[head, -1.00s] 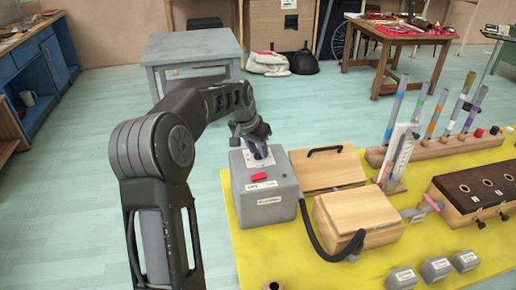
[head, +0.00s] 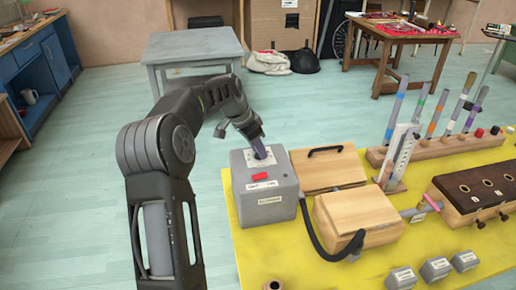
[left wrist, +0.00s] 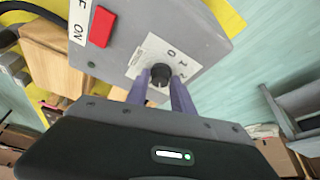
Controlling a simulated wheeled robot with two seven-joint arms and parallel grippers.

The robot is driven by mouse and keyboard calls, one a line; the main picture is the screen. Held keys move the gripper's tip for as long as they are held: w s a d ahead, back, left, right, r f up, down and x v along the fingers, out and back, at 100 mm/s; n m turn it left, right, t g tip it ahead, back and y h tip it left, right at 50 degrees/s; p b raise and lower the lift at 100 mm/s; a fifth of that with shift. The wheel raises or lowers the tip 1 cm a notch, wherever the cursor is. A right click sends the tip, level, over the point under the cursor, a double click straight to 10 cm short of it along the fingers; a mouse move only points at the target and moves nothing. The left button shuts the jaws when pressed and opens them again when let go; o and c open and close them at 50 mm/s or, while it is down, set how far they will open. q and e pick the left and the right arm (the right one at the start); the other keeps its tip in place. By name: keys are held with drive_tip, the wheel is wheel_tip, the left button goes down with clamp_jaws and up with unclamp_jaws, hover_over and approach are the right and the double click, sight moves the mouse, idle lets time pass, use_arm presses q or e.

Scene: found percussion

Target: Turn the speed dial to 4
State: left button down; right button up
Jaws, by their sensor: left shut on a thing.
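The speed dial (left wrist: 158,82) is a small black knob on a white numbered plate (left wrist: 174,60) on top of a grey box (head: 264,205). In the left wrist view the marks 0, 1 and 2 are readable; the others are hidden or too small. My left gripper (head: 260,151) reaches down onto the box's top from above. In the left wrist view its two purple fingers (left wrist: 160,84) are shut on the dial, one on each side. The dial's pointer cannot be made out. A red switch (left wrist: 101,27) sits beside the plate, near an ON label. My right gripper is not in view.
A black hose (head: 316,243) runs from the grey box to a wooden box (head: 360,216) at its right. A wooden case with a black handle (head: 325,166) stands close behind. Several tubes in a rack stand farther right on the yellow table (head: 307,268).

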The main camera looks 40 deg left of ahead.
sight(250, 161)
use_arm(q)
drive_tip(key=c, duration=1.1)
unclamp_jaws()
drive_tip(key=v, duration=0.7)
drive_tip(key=shift+r+b, duration=0.4)
drive_tip(key=shift+s+a, duration=0.15)
drive_tip(key=shift+s, duration=0.05)
